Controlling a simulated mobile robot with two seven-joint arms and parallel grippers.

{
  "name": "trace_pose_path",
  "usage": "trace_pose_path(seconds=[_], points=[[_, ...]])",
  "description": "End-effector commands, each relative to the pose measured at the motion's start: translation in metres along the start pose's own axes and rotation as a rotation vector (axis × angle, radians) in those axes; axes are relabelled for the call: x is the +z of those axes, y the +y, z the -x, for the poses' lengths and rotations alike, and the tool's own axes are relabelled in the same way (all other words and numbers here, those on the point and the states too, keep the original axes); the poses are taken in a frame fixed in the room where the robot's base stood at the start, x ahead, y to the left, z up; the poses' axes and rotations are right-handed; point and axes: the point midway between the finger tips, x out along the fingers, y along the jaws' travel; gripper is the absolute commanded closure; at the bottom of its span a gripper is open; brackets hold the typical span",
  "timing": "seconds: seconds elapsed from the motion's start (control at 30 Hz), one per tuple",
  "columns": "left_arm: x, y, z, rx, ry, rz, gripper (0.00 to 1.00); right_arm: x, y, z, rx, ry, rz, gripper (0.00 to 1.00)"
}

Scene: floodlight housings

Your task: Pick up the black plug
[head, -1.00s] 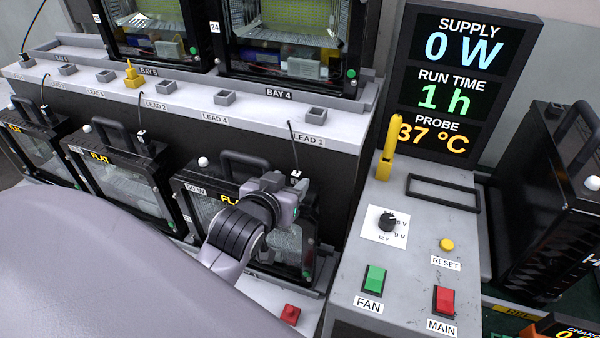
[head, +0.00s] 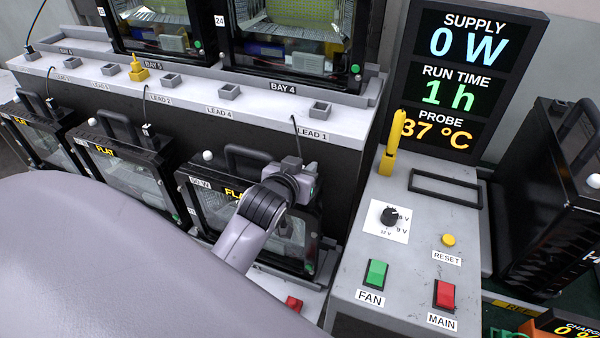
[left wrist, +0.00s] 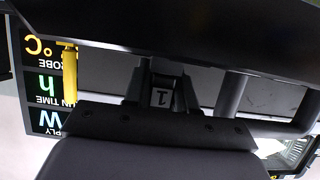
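The black plug (left wrist: 162,96), with a white tag reading 1, shows in the left wrist view in front of my left gripper (left wrist: 163,84). Dark finger-like parts flank it on both sides, and I cannot tell whether they touch it. In the head view my left gripper (head: 293,172) is at the top right of the nearest floodlight housing (head: 205,200), just below the end of a thin black lead (head: 296,135). It hides the plug there, and its fingertips are not clear. My right gripper is not in view.
A yellow plug (head: 138,72) stands in another. More housings (head: 125,170) stand to the left. The control box (head: 410,255) and its yellow probe (head: 393,145) are to the right.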

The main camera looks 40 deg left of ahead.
Motion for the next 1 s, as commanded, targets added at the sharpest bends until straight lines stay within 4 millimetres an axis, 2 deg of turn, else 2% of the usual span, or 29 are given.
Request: trace_pose_path(seconds=[0.37,0.57,0.67,0.77,1.0], points=[[-0.001,0.0,0.001,0.0,0.0,0.0,1.0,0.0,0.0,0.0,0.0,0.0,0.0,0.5],[-0.011,0.0,0.004,-0.001,0.003,0.0,1.0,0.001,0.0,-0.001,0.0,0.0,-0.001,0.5],[-0.024,0.0,0.009,0.0,0.005,0.001,1.0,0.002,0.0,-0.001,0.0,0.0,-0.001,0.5],[-0.044,0.0,0.017,0.001,0.009,0.001,1.0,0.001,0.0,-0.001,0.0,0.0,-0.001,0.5],[-0.11,0.0,0.045,0.002,0.013,0.002,1.0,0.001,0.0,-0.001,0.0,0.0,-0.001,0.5]])
